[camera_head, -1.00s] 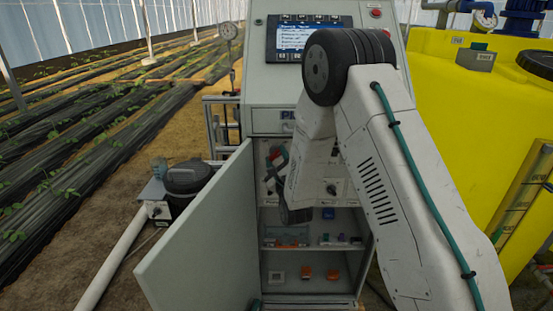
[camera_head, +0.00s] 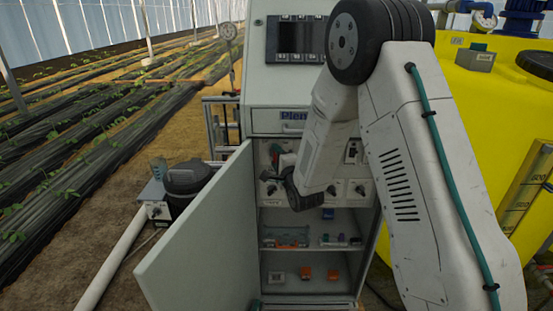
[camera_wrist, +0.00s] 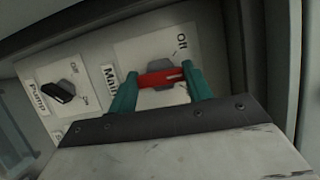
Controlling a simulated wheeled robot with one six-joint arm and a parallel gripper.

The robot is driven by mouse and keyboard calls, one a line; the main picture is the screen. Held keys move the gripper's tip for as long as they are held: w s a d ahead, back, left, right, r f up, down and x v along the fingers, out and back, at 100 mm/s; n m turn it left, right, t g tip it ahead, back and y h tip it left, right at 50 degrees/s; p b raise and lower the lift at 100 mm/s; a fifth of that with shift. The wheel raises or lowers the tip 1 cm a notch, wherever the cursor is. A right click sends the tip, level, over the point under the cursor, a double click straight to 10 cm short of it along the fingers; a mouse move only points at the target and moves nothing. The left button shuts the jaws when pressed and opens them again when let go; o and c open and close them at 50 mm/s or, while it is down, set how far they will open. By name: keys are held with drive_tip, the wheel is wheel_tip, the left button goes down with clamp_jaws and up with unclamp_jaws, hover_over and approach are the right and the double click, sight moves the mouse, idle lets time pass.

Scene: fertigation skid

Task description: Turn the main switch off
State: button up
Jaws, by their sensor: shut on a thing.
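The main switch has a red handle (camera_wrist: 160,78) on a pale plate (camera_wrist: 140,45) marked "Main" and "Off" in the wrist view. My gripper (camera_wrist: 162,72) has its teal fingers on either side of the handle and is shut on it. The handle lies crosswise between the fingers; the fingers hide part of the plate, and I cannot tell exactly which mark it points to. In the head view my gripper (camera_head: 278,164) is at the left of the switch row inside the open cabinet, and my wrist hides part of that row.
A pump switch with a black knob (camera_wrist: 58,92) sits beside the main switch. The cabinet door (camera_head: 200,235) stands open at the left. The display (camera_head: 296,38) is dark. Shelves below hold small parts, including an orange one (camera_head: 306,273). A yellow tank (camera_head: 480,120) stands at right.

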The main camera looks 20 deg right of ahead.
drive_tip(key=n+g, duration=0.1)
drive_tip(key=n, duration=0.3)
drive_tip(key=n+g+h, duration=0.1)
drive_tip(key=n+g, duration=0.1)
drive_tip(key=n, duration=0.1)
drive_tip(key=shift+a+r+n, duration=0.1)
drive_tip(key=shift+n, duration=0.3)
drive_tip(key=shift+h, duration=0.4)
drive_tip(key=o, duration=1)
drive_tip(key=shift+c, duration=0.2)
drive_tip(key=v, duration=0.7)
drive_tip(key=shift+s+r, duration=0.25)
drive_tip(key=shift+s, duration=0.1)
